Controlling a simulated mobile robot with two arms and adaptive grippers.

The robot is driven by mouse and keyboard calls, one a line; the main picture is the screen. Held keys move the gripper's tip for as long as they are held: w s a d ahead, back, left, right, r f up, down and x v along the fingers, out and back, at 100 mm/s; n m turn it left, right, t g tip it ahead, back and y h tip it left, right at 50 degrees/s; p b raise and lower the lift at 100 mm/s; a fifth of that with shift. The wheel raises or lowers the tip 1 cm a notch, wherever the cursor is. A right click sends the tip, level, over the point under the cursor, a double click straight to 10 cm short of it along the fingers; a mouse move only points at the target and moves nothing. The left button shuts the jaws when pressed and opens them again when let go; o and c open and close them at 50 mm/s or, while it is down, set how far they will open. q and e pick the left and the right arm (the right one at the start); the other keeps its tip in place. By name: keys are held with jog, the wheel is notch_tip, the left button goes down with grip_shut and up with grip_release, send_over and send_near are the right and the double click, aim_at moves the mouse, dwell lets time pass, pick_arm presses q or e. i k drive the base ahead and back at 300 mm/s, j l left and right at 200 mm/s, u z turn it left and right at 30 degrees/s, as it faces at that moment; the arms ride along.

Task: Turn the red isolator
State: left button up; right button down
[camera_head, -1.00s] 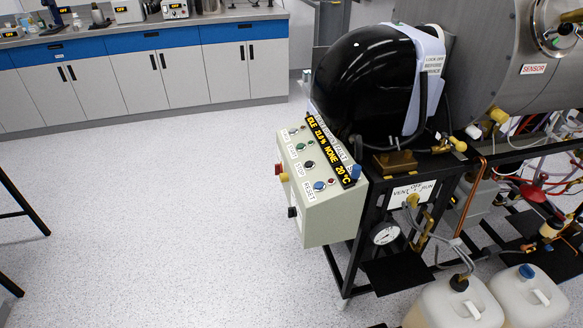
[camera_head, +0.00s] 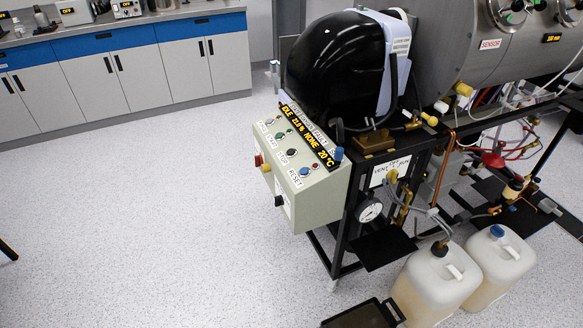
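A red and yellow switch (camera_head: 263,164), which looks like the red isolator, sticks out from the left side of the beige control box (camera_head: 322,204). It is small and seen from the side, so I cannot tell its turned position. The box's sloped top carries several buttons and a dark display (camera_head: 307,135) with yellow text that begins with IDLE. Neither of my grippers is in view.
A black dome (camera_head: 335,60) stands behind the box, with a grey cylinder (camera_head: 450,50) to the right. Jerrycans (camera_head: 430,285) and a black tray (camera_head: 362,315) are on the floor. The floor (camera_head: 150,220) left of the box is clear.

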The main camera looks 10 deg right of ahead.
aim_at(257, 159)
jog(key=z, duration=0.35)
jog(key=i+j+z, duration=0.1)
jog(key=j+z, duration=0.15)
jog(key=z, duration=0.25)
jog(key=i+j+z, duration=0.1)
jog(key=j+z, duration=0.2)
jog(key=z, duration=0.15)
jog(key=j+z, duration=0.3)
jog(key=z, duration=0.2)
